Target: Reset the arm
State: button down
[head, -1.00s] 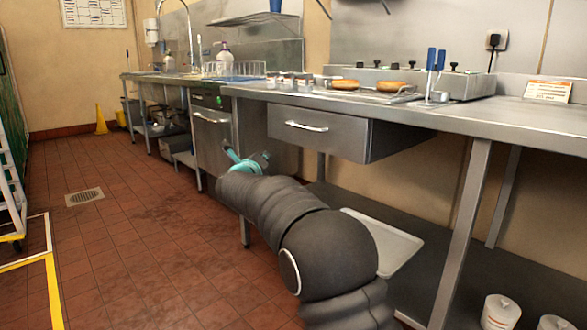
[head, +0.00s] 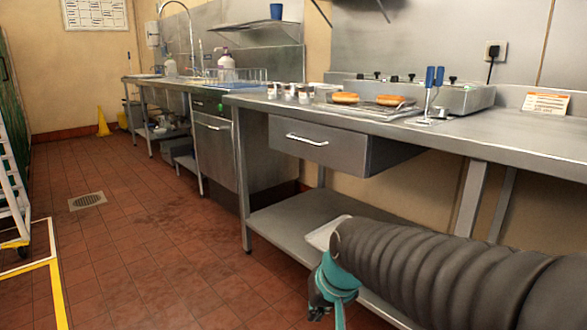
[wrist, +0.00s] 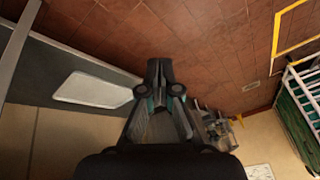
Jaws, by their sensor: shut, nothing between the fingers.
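My arm reaches in from the lower right of the head view. My gripper (head: 329,300), with teal parts, hangs low in front of the steel table's lower shelf, over the red tiled floor. In the wrist view my gripper (wrist: 160,66) has its two fingertips together with nothing between them. It is apart from the table and everything on it.
A drawer (head: 310,146) sticks out below. A pale tray (wrist: 92,91) lies on the lower shelf (head: 290,220). The floor (head: 130,240) at left is clear.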

jog(key=s+d+r+m+t+h+p, duration=0.1)
jog(key=s+d+r+p, duration=0.3)
jog(key=s+d, duration=0.7)
jog(key=shift+s+d+r+h, duration=0.25)
jog(key=shift+s+r+h, duration=0.45)
jog(key=shift+s+r, duration=0.55)
jog(key=shift+s+f, duration=0.15)
jog(key=shift+f, duration=0.05)
